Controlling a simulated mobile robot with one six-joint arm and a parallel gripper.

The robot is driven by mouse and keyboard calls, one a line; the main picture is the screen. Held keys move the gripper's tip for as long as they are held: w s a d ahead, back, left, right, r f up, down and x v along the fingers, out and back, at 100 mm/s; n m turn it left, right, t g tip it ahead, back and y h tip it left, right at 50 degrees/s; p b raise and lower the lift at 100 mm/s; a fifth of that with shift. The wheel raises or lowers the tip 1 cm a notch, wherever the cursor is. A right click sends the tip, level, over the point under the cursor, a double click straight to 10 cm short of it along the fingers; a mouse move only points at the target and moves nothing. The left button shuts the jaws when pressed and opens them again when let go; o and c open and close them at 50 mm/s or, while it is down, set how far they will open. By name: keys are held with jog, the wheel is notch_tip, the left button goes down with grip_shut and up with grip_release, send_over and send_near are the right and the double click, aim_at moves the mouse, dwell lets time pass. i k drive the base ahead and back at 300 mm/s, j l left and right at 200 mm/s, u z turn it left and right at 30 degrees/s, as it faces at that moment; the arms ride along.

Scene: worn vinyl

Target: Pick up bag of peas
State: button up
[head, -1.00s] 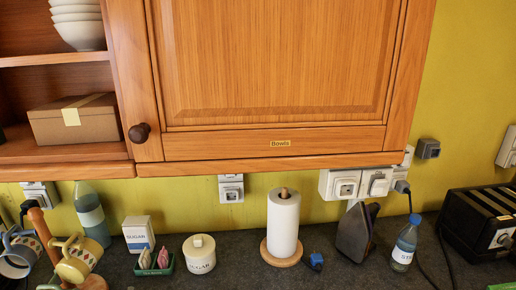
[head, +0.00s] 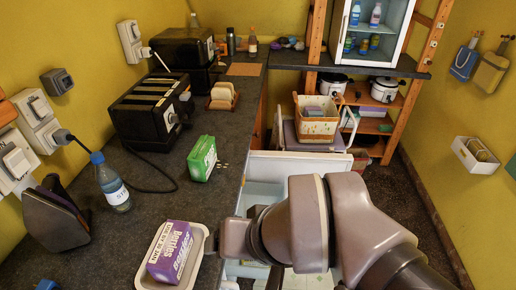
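The fingers cannot be made out, so whether my gripper is open or holds anything does not show.
A purple box (head: 170,252) sits in a pale tray (head: 202,236) near my wrist. A water bottle (head: 112,184), an iron (head: 52,217) and black toasters (head: 150,108) stand along the left wall. An open white appliance (head: 301,164) is partly behind my arm. Dark floor shows at right.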

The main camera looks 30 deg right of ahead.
aim_at(201, 161)
jog(key=i+l, duration=0.6)
jog(key=i, duration=0.15)
